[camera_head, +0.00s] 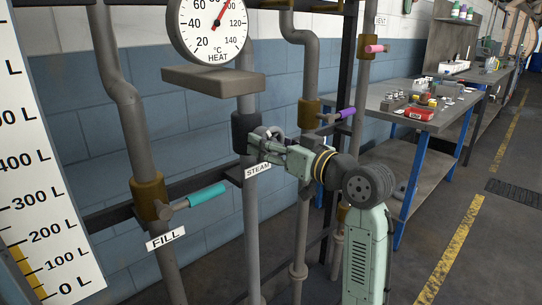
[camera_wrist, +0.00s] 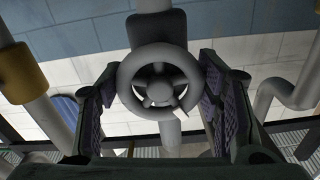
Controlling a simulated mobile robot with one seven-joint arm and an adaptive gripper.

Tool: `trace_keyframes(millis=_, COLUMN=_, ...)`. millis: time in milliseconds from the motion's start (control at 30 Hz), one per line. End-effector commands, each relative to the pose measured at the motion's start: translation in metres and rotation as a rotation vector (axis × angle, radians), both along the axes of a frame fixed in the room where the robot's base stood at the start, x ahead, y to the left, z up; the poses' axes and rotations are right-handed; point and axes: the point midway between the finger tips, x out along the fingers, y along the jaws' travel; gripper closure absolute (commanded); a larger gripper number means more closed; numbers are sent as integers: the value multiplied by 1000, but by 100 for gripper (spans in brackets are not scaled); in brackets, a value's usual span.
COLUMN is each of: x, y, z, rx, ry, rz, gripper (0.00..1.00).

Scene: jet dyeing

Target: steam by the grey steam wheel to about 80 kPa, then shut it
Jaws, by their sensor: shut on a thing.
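The grey steam wheel (camera_wrist: 160,108) is round with a hub and spokes. It faces me in the wrist view, on a dark valve body on the grey vertical steam pipe (camera_head: 250,225). My gripper (camera_wrist: 157,82) has its two ridged pads on either side of the wheel and is shut on its rim. In the head view my gripper (camera_head: 262,143) is at the valve body (camera_head: 243,132), above the STEAM label (camera_head: 258,170), and mostly hides the wheel. A round HEAT gauge (camera_head: 211,28) in °C, cut off at the top, shows a red needle pointing up and right. I see no kPa dial.
Left of the steam pipe is the FILL valve with a teal handle (camera_head: 207,195). To the right are a purple handle (camera_head: 345,114) and a pink VENT handle (camera_head: 375,48). A litre scale (camera_head: 45,190) stands at far left. A workbench (camera_head: 425,112) with small items stands behind.

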Motion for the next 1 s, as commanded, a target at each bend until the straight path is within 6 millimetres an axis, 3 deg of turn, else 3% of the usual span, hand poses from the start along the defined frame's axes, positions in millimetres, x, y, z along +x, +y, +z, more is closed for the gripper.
trace_keyframes(millis=1000, x=1, y=-2, z=-1, rx=-624, ry=-596, rz=0, gripper=69)
